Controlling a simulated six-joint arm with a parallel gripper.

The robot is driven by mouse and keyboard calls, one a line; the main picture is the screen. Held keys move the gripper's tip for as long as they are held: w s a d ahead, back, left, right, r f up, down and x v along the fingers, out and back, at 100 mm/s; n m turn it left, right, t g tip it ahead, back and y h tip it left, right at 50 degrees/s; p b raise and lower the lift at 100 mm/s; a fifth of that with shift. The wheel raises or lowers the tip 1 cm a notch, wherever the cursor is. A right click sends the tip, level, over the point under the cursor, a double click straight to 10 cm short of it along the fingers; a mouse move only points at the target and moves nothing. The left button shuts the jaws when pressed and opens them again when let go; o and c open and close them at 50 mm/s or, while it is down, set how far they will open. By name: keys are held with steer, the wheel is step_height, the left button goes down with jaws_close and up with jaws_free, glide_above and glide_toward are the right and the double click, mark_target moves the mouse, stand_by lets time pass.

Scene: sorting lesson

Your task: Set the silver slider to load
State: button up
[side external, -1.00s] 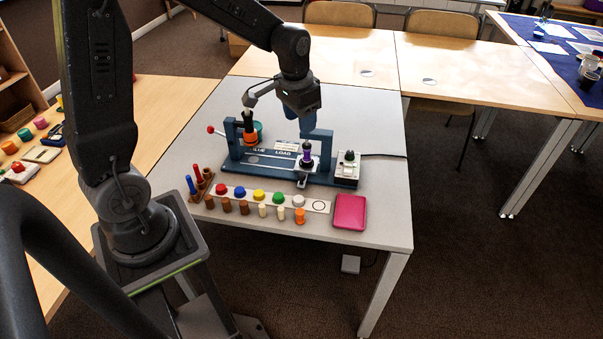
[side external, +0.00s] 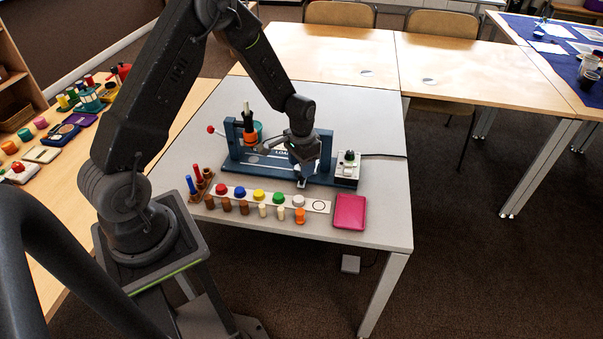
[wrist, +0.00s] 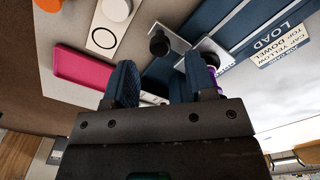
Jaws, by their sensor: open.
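The silver slider (side external: 302,183) is at the right part of the blue fixture (side external: 236,171); my gripper hides most of it in the side view. In the wrist view, the silver slider (wrist: 181,41) shows as a flat plate with a dark round knob (wrist: 159,43). A purple piece (wrist: 211,60) stands by it, partly behind a finger. The LOAD label (wrist: 278,36) is to the right in that view. My gripper (side external: 303,168) is over the slider, pointing down. In the wrist view, its fingers (wrist: 160,82) are apart, with the knob beyond their tips; contact cannot be told.
A white box with a dark knob (side external: 347,171) stands close at the fixture's right end. A pink tray (side external: 350,212) and a strip of coloured caps (side external: 318,205) lie in front. An orange-and-black piece (side external: 249,135) is at the fixture's left. Pegs stand in a rack (side external: 203,187).

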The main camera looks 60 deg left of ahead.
steer(key=shift+f, duration=1.9)
steer(key=shift+c, duration=0.4)
jaws_close()
